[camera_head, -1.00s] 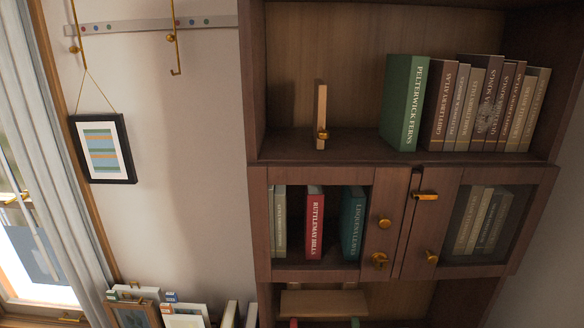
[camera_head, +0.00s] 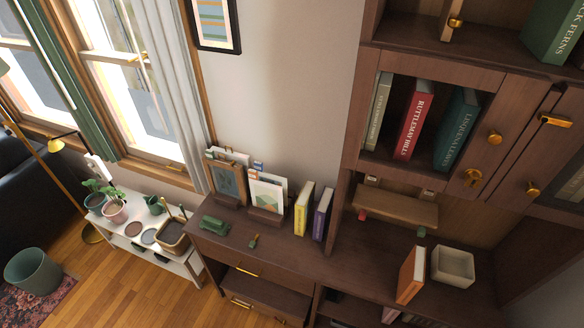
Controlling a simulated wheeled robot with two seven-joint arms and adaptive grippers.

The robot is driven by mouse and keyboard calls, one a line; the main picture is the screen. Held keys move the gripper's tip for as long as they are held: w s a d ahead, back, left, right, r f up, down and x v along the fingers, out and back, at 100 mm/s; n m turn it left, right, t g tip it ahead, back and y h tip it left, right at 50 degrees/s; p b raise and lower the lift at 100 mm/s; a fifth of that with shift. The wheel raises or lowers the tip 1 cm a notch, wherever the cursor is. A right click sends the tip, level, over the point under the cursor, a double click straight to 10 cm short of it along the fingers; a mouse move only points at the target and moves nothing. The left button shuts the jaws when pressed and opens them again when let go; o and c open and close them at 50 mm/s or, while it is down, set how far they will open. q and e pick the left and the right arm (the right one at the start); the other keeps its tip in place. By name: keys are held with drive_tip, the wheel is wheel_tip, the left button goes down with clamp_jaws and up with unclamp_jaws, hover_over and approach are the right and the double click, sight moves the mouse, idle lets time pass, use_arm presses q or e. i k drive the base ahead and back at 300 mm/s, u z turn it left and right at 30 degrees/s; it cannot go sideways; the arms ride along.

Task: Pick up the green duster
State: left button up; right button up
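A small green item with a thin, yellowish upper part (camera_head: 254,241) lies on the dark wooden cabinet top (camera_head: 290,259); it looks like a small brush or duster, but it is too small to be sure. A larger, low green object (camera_head: 215,224) lies to its left on the same top, near the left end; its kind is unclear. Neither of my grippers is in view.
A picture frame (camera_head: 228,181), cards, a yellow book (camera_head: 303,209) and a purple book (camera_head: 322,214) stand behind the green items. An orange book (camera_head: 411,275) and pale square pot (camera_head: 453,266) are to the right. A white plant shelf (camera_head: 185,268) stands left.

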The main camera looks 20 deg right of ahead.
sight(218, 226)
drive_tip(key=u, duration=1.7)
drive_tip(key=i, duration=0.95)
drive_tip(key=z, duration=0.75)
